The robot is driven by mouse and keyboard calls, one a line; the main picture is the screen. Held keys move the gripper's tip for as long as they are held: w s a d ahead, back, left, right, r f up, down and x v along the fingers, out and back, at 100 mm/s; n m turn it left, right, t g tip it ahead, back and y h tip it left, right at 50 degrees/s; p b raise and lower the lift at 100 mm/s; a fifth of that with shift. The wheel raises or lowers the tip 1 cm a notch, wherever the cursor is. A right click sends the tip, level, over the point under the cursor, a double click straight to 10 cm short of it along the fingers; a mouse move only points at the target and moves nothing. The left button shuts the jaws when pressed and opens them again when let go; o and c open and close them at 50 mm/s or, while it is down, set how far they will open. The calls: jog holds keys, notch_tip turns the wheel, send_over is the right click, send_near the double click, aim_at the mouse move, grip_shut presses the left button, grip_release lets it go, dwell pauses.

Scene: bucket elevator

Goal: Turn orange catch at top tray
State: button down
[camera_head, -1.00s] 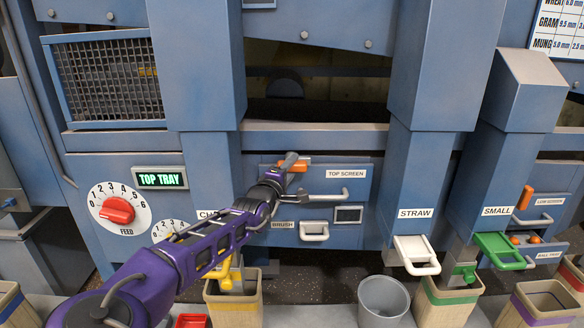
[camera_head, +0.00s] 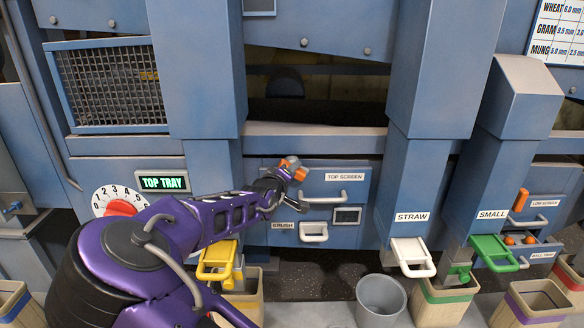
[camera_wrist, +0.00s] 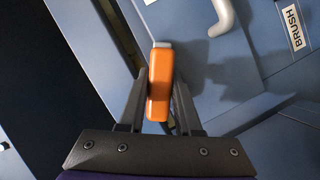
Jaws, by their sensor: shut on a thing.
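The orange catch (camera_head: 300,173) sits at the upper left of the top screen panel (camera_head: 352,190), beside its "TOP SCREEN" label. In the head view it slants down to the right, partly hidden by my gripper (camera_head: 289,166). In the wrist view my gripper (camera_wrist: 158,90) has its two fingers on either side of the orange catch (camera_wrist: 160,82), shut on it. A lit "TOP TRAY" sign (camera_head: 162,183) is on the housing to the left.
A bar handle (camera_head: 325,198) is just right of and below the catch. A white handle (camera_head: 313,232) is lower, by the "BRUSH" label (camera_head: 283,225). Chutes flank the panel. A grey bucket (camera_head: 381,302) and several bins stand on the floor.

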jog(key=shift+d+m+g+y, duration=0.1)
jog(key=shift+m+g+y, duration=0.2)
jog(key=shift+m+y, duration=0.55)
jog(key=m+y+b, duration=0.1)
jog(key=m+b, duration=0.2)
jog(key=shift+f, duration=0.15)
jog(key=m+y+b, duration=0.1)
jog(key=m+b, duration=0.1)
jog(key=b, duration=0.1)
jog(key=shift+g, duration=0.3)
jog(key=shift+m+y+b, duration=0.55)
jog(key=shift+y+b, duration=0.1)
jog(key=shift+b, duration=0.5)
jog(key=c, duration=0.6)
grip_release()
jog(key=shift+r, duration=0.2)
